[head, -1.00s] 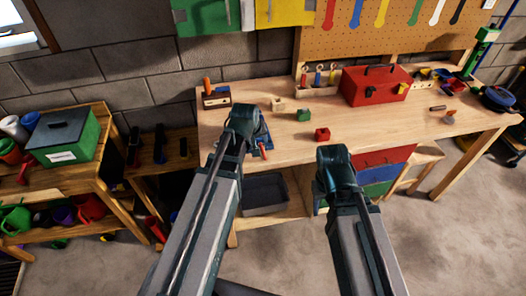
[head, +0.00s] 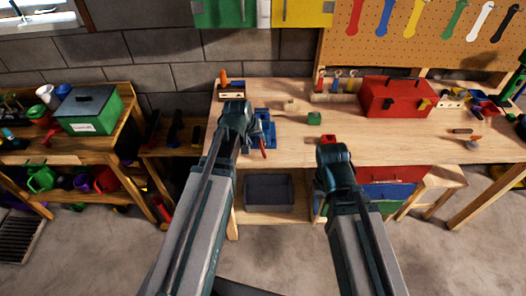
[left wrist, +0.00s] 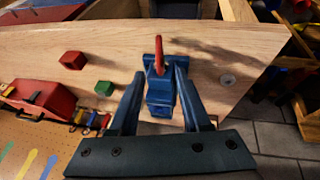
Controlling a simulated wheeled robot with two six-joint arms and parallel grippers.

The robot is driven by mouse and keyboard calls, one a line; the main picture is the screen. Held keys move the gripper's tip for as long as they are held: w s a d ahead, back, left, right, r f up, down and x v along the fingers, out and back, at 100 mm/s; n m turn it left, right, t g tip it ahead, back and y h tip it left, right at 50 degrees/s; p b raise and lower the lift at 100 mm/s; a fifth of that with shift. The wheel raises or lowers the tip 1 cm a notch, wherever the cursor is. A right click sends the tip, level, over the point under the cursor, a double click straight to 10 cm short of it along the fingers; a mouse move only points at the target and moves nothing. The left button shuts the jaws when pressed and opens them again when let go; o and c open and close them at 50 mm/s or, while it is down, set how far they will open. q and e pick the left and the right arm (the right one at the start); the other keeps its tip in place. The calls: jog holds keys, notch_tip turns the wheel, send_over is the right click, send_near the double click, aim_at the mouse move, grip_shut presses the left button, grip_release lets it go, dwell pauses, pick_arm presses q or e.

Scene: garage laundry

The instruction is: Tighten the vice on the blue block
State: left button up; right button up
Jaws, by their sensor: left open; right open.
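The blue vice (head: 264,130) stands near the left end of the bench, partly hidden by my left arm in the head view. Its red handle (head: 264,149) points towards the front edge. In the left wrist view, the vice (left wrist: 160,97) sits between the spread fingers of my left gripper (left wrist: 160,72), and the red handle (left wrist: 159,54) rises between the tips. The gripper is open; whether it touches the vice I cannot tell. I cannot make out a separate blue block. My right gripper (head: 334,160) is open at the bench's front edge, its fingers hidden.
A grey bin (head: 269,190) sits on the shelf below. The bench top right of the vice is mostly clear.

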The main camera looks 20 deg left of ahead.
aim_at(263, 150)
pick_arm(q)
jog(key=b+x, duration=1.1)
jog(key=x, duration=0.2)
jog(key=shift+f+b, duration=0.3)
jog(key=shift+b, duration=0.05)
grip_shut()
